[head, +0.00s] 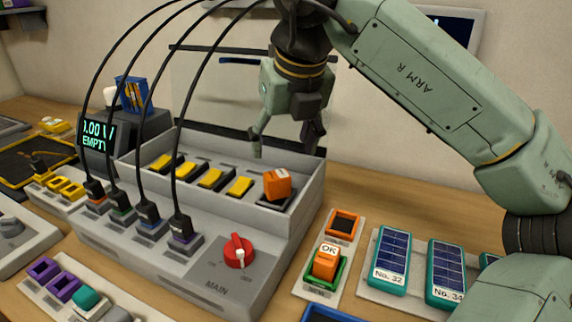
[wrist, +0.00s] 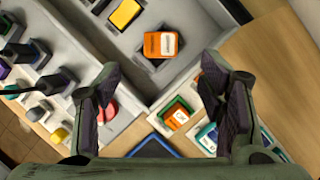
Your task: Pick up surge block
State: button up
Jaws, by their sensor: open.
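An orange block (head: 277,184) with a pale label sits at the right end of the panel's upper row, slightly tilted in its dark slot. It also shows in the wrist view (wrist: 160,44), ahead of the space between my fingers. A second orange block (head: 327,262) marked OK sits in a green-rimmed holder on the table; the wrist view shows it too (wrist: 178,116). I cannot tell from the pictures which one is named surge block. My gripper (head: 285,147) is open and empty, above and behind the panel's right end. Its two fingers stand wide apart in the wrist view (wrist: 165,85).
The grey panel (head: 225,277) has a red rotary knob (head: 239,251), several yellow blocks and black cables rising on its left. An empty orange-rimmed holder (head: 342,224) lies behind the OK block. Teal cell units (head: 392,262) stand to the right. The raised panel walls surround the upper row.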

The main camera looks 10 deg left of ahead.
aim_at(277, 173)
jog(key=p+x, duration=0.1)
jog(key=x, duration=0.4)
jog(key=shift+w, duration=0.1)
jog(key=shift+p+x, duration=0.95)
jog(key=shift+x, duration=1.9)
jog(key=shift+w+a+r, duration=0.1)
jog(key=shift+w, duration=0.05)
jog(key=c, duration=1.4)
jog(key=shift+r, duration=0.1)
